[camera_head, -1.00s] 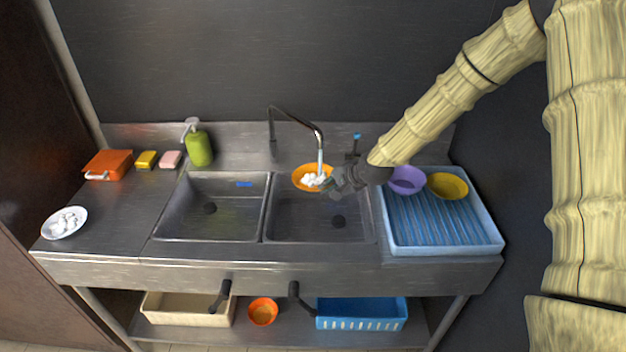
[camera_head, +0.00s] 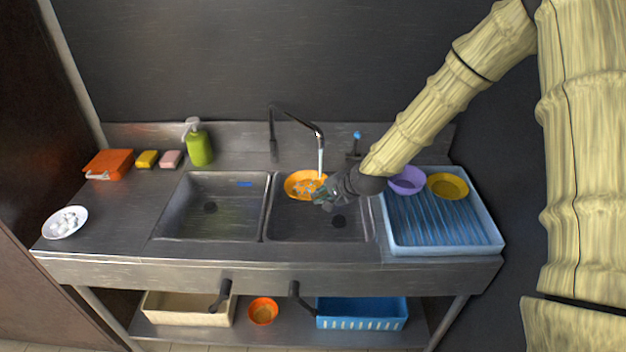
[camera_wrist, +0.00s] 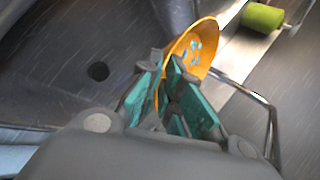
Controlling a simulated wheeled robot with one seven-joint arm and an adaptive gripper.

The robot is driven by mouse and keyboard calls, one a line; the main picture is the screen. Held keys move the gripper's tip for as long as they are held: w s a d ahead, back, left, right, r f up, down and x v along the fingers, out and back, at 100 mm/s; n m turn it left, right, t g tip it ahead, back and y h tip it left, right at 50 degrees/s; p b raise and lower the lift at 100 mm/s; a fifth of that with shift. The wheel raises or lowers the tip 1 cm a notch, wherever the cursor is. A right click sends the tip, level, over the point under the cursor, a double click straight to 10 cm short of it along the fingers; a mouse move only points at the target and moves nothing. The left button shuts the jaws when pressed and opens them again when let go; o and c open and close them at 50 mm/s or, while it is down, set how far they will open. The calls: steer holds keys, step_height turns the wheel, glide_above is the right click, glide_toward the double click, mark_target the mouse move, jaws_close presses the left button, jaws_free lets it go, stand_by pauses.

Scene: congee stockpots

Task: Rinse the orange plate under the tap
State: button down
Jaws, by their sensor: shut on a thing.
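The orange plate (camera_head: 299,181) is held over the right basin, below the tap (camera_head: 320,138). A pale stream of water falls from the spout toward the plate. Bluish-white patches show on the plate's face; I cannot tell whether they are water or residue. My gripper (camera_head: 325,192) is shut on the plate's right-hand rim in the head view. In the wrist view the plate (camera_wrist: 189,52) stands tilted between the green-padded fingers (camera_wrist: 172,88), and part of its rim is hidden by them.
The right basin (camera_head: 310,228) and left basin (camera_head: 205,215) are otherwise empty apart from drains and a small blue thing at the left. A blue drying tray (camera_head: 445,248) with a purple bowl (camera_head: 407,180) and yellow bowl (camera_head: 448,186) stands right. A green soap bottle (camera_head: 200,148) stands behind.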

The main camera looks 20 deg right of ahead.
steer(key=shift+s+a, duration=1.25)
steer(key=shift+a, duration=0.05)
stand_by(0.6)
steer(key=s+a+r+p, duration=0.2)
steer(key=s+a+r, duration=0.1)
steer(key=r, duration=0.1)
steer(key=shift+s+a, duration=0.25)
steer(key=shift+a, duration=0.05)
stand_by(0.4)
steer(key=shift+w, duration=0.1)
stand_by(0.4)
